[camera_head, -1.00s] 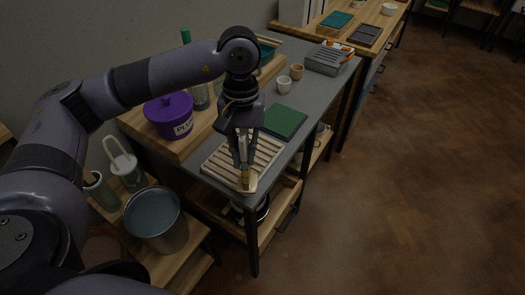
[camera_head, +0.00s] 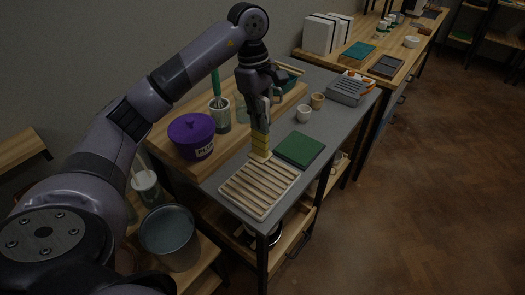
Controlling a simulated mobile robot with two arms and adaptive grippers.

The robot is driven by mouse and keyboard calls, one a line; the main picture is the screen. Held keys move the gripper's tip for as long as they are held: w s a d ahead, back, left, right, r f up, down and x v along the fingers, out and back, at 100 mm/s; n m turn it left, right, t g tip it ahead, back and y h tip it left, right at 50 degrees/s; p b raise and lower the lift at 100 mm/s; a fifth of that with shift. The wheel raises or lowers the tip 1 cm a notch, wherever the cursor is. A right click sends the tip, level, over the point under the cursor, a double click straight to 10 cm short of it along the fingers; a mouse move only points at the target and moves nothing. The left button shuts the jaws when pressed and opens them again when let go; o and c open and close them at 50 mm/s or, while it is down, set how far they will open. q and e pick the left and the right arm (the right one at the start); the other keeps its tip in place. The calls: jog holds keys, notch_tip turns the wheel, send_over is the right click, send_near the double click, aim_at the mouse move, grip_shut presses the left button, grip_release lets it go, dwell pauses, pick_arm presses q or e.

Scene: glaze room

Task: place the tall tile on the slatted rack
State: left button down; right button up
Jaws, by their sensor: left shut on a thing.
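The tall tile (camera_head: 260,143) is an upright yellow piece with a pale foot. My left gripper (camera_head: 261,124) points down and is shut on its upper part. The slatted rack (camera_head: 257,190), pale with several slats, lies on the near end of the grey table. The tile's foot shows at the rack's far edge; I cannot tell whether it touches the rack or the table or hangs just above. The slats in front of the tile are bare. My right gripper is not in view.
A green slab (camera_head: 300,149) lies right of the tile. A white cup (camera_head: 304,114), a tan cup (camera_head: 318,101) and a grey crate (camera_head: 346,91) stand farther back. A purple lidded pot (camera_head: 192,136) stands on the wooden board at left. A bucket (camera_head: 168,236) stands lower left.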

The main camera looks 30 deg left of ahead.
aim_at(264, 156)
pick_arm(q)
notch_tip(264, 156, down, 10)
jog(key=shift+f+p, duration=0.15)
jog(key=shift+p, duration=0.75)
jog(key=shift+f, duration=0.1)
jog(key=c, duration=2.1)
grip_release()
jog(key=shift+f, duration=0.1)
jog(key=o, duration=0.5)
